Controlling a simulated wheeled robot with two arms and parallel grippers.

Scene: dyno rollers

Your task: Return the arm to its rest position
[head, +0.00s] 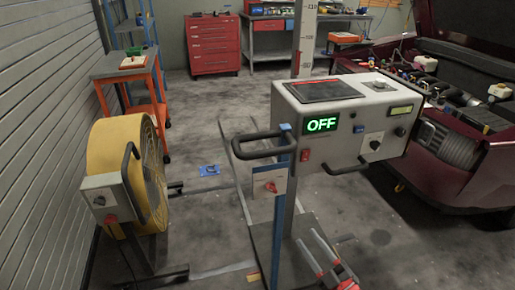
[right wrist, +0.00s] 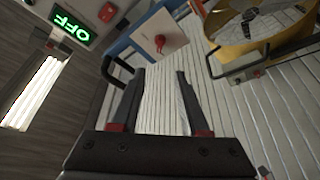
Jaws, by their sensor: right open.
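My right gripper (head: 308,236) is low in the head view, in front of the machine's column, with its red-marked fingers pointing up and away. In the right wrist view its two fingers (right wrist: 160,72) are apart with nothing between them. The console (head: 325,118) stands above it with a green OFF display (head: 321,124), which also shows rotated in the right wrist view (right wrist: 72,27). A panel with a red knob (head: 271,187) is on the column below the console; it shows beyond the fingertips in the wrist view (right wrist: 160,42). My left gripper is not in view.
A yellow fan (head: 118,165) stands at the left. A black handle (head: 262,148) juts from the console. A dark red car with its hood open (head: 465,185) is at the right. A red tool cabinet (head: 213,45) and orange cart (head: 128,68) stand behind. Some floor between is open.

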